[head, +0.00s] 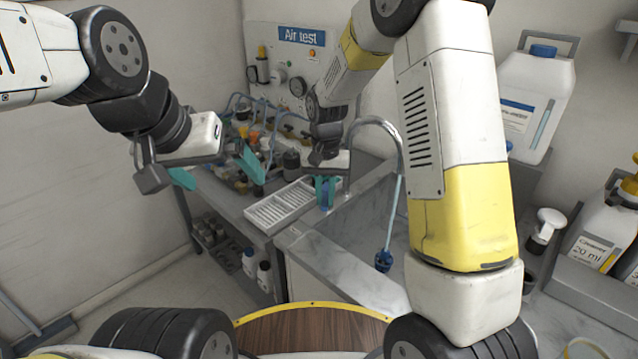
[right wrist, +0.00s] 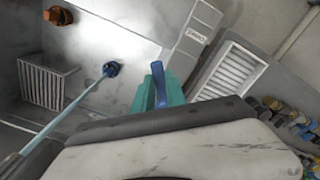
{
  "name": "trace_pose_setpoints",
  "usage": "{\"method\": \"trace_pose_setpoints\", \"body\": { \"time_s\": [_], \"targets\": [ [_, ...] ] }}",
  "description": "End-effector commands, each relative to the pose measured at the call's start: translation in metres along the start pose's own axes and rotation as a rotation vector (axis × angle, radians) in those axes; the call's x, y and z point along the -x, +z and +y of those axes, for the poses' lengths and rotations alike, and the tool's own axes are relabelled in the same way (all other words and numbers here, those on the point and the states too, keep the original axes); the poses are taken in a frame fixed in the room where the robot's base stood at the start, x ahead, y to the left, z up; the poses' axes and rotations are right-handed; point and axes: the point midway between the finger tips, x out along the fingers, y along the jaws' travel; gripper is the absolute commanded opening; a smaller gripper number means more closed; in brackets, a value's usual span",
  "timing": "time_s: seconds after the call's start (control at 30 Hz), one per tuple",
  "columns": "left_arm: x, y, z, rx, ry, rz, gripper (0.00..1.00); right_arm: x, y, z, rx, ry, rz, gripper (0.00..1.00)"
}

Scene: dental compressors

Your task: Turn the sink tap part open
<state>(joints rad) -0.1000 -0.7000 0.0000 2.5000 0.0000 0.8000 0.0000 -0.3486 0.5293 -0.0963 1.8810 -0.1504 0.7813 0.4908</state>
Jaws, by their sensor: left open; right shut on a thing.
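The nozzle also shows in the right wrist view (right wrist: 112,68). My right gripper (head: 325,192) is at the back left of the sink, left of the spout. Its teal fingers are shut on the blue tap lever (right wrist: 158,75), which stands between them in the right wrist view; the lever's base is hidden. My left gripper (head: 216,169) is open and empty, in the air at the left above the workbench.
A white slotted tray (head: 280,207) lies left of the sink. Bottles and fittings crowd the bench behind it, below the "Air test" panel (head: 301,37). A large white canister (head: 535,100) and a cleaner bottle (head: 592,235) stand at the right. My right arm crosses over the sink's right side.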

Motion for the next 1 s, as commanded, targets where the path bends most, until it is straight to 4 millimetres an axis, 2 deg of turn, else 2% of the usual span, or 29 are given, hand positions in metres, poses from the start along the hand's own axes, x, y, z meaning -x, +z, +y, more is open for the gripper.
{"method": "trace_pose_setpoints", "body": {
  "time_s": [0.3, 0.8, 0.83, 0.9, 1.0],
  "targets": [
    [0.0000, 0.0000, 0.0000, 0.000, 0.000, 0.000, 1.00, 0.0014, -0.0015, 0.0058, 0.108, -0.002, 0.004, 0.00],
    [0.0000, 0.0000, 0.0000, 0.000, 0.000, 0.000, 1.00, 0.0014, -0.0017, 0.0067, 0.126, -0.002, 0.004, 0.00],
    [0.0000, 0.0000, 0.0000, 0.000, 0.000, 0.000, 1.00, 0.0014, -0.0017, 0.0067, 0.126, -0.002, 0.004, 0.22],
    [0.0000, 0.0000, 0.0000, 0.000, 0.000, 0.000, 1.00, 0.0012, -0.0015, 0.0067, 0.125, -0.001, 0.004, 0.36],
    [0.0000, 0.0000, 0.0000, 0.000, 0.000, 0.000, 1.00, 0.0009, -0.0012, 0.0069, 0.125, -0.001, 0.003, 0.38]
  ]
}}
